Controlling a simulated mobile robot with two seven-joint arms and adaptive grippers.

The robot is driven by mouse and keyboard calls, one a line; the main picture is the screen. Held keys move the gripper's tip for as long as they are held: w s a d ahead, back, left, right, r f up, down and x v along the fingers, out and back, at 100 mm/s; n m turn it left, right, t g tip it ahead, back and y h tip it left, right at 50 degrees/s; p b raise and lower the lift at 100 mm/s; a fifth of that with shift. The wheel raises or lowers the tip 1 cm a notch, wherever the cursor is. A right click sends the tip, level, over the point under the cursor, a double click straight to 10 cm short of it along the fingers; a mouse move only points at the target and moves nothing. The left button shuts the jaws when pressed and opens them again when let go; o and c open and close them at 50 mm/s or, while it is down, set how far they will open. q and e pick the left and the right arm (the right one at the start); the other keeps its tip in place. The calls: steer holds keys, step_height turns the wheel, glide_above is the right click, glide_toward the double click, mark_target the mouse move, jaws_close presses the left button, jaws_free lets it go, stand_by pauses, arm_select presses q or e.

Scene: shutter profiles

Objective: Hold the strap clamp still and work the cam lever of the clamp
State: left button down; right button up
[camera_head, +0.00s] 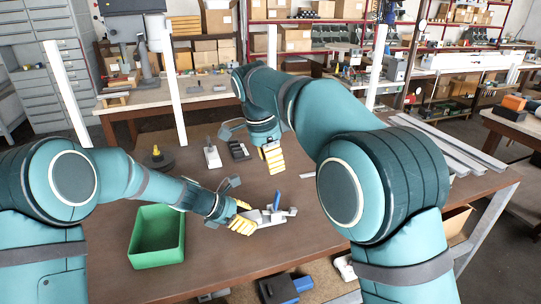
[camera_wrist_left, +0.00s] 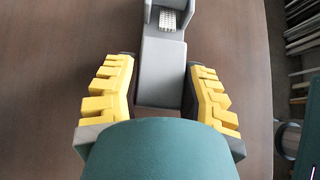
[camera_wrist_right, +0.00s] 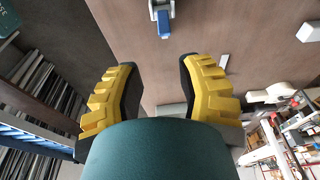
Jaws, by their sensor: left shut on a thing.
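The grey strap clamp (camera_head: 266,222) lies on the brown table, with its blue cam lever (camera_head: 277,200) standing up from it. My left gripper (camera_head: 242,224) is shut on the near end of the clamp; its grey body (camera_wrist_left: 162,75) lies between the yellow fingers in the left wrist view. My right gripper (camera_head: 272,158) is apart from the clamp, above the table and farther back. In the right wrist view its fingers (camera_wrist_right: 158,95) stand apart with nothing between them, and the blue lever (camera_wrist_right: 164,22) shows beyond them at the top edge.
A green open bin (camera_head: 157,238) stands left of the clamp. A black round base with a yellow top (camera_head: 157,158), a small upright fixture (camera_head: 212,156) and a dark block (camera_head: 239,150) stand farther back. Long metal profiles (camera_head: 450,147) lie at the right. The table's front edge is near the clamp.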

mark_target(279, 193)
steer(key=s+d+f+n+t+y, duration=0.1)
steer(key=d+f+n+t+y, duration=0.15)
steer(key=n, duration=0.65)
steer(key=s+d+f+n+t+y, duration=0.1)
steer(key=d+n+y, duration=0.15)
steer(key=n, duration=0.55)
steer(key=x, duration=0.7)
steer(key=a+x, duration=0.1)
steer(key=x, duration=0.3)
steer(key=shift+c, duration=0.3)
jaws_close()
